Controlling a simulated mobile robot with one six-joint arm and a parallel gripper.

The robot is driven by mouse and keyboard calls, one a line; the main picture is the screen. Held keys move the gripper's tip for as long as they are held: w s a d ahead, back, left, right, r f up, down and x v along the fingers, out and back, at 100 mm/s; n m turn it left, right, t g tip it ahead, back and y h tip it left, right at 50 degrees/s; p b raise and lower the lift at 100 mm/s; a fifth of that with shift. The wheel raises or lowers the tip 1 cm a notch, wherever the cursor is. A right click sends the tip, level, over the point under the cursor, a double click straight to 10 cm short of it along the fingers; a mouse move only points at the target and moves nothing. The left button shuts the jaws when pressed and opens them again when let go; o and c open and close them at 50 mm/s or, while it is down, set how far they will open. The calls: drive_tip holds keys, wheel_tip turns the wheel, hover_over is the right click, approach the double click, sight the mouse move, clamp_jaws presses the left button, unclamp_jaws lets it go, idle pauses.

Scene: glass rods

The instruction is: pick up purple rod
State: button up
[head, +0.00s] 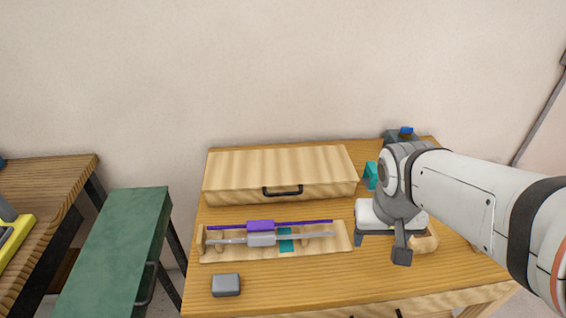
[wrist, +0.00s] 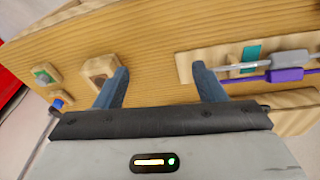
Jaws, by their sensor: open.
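The purple rod (head: 305,223) lies along the back of a wooden rack (head: 212,254) on the table, with a purple block (head: 260,226) around its middle. A grey rod (head: 315,236) with a grey block (head: 261,240) lies in front of it, close and nearly parallel. In the wrist view the purple rod's block (wrist: 286,75) shows at the right edge, with the rod running left from it. My gripper (wrist: 160,88) is open and empty above the table, to the right of the rack in the head view. Its right finger overlaps the rack's end in the wrist view.
A wooden case (head: 280,168) with a black handle stands behind the rack. A small grey block (head: 226,285) lies in front. A teal block (head: 371,176) and a dark item with a blue top (head: 405,134) stand at the back right. A green cabinet (head: 115,250) stands left.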

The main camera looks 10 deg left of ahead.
sight(260, 225)
drive_tip(key=o, duration=0.4)
drive_tip(key=w+a, duration=0.2)
drive_tip(key=a, duration=0.2)
drive_tip(key=w+a+n+p, duration=0.1)
drive_tip(key=w+a, duration=0.1)
drive_tip(key=a, duration=0.2)
drive_tip(key=w+a+n+h, duration=0.1)
drive_tip(key=w+a, duration=0.1)
drive_tip(key=a, duration=0.2)
drive_tip(key=shift+f+t+p, duration=0.3)
drive_tip(key=shift+f, duration=0.1)
drive_tip(key=o, duration=0.3)
drive_tip(key=a+f, duration=0.1)
drive_tip(key=a, duration=0.3)
drive_tip(key=a+f+n+t, duration=0.1)
drive_tip(key=a, duration=0.4)
drive_tip(key=a+f+n+p, duration=0.1)
drive_tip(key=a, duration=0.4)
drive_tip(key=shift+s+a, duration=0.1)
drive_tip(key=shift+a, duration=0.05)
drive_tip(key=b+x, duration=0.1)
drive_tip(key=x, duration=0.1)
drive_tip(key=shift+a+f, duration=0.2)
drive_tip(key=shift+f, duration=0.1)
drive_tip(key=shift+w+b+x, duration=0.2)
drive_tip(key=shift+b+x, duration=0.45)
drive_tip(key=shift+x, duration=1.95)
